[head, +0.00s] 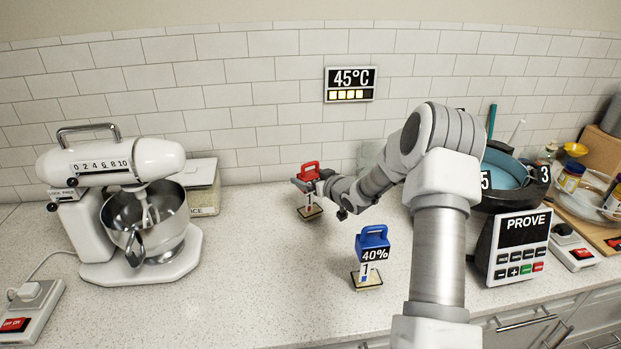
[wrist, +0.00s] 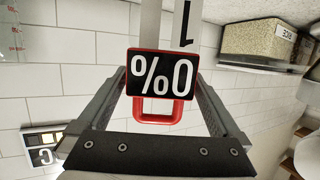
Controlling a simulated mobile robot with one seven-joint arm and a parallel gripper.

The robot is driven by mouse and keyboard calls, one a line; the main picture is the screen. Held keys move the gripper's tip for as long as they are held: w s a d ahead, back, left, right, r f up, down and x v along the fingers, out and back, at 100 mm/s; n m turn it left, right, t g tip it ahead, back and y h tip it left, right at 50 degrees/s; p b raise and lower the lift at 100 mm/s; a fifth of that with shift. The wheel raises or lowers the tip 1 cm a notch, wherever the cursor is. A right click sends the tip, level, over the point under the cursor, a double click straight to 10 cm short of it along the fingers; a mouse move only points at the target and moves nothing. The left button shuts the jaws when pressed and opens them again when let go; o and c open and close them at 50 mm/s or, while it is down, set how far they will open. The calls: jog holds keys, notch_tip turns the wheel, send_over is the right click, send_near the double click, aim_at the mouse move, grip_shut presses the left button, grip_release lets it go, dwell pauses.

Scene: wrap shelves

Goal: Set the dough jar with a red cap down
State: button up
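The dough jar with a red cap (head: 309,202) is upright at the back middle of the counter in the head view. In the wrist view its red cap (wrist: 163,110) has a black label reading "0%" upside down, with a handle loop. My gripper (head: 308,184) reaches it from the right. In the wrist view my gripper's fingers (wrist: 162,80) lie against both sides of the cap, shut on it. The jar's base is low at the counter (head: 260,250); I cannot tell whether it touches. Its lower part is out of the wrist view.
A stand mixer (head: 130,200) and a rice box (head: 203,185) are at left. A PROVE unit (head: 519,245) with a dark pan is at right. Counter between mixer and jars is clear.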

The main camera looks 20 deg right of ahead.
jog(key=shift+s+d+r, duration=0.1)
jog(key=shift+s+r, duration=0.1)
jog(key=shift+r, duration=0.05)
jog(key=shift+v, duration=3.55)
jog(key=shift+r, duration=0.1)
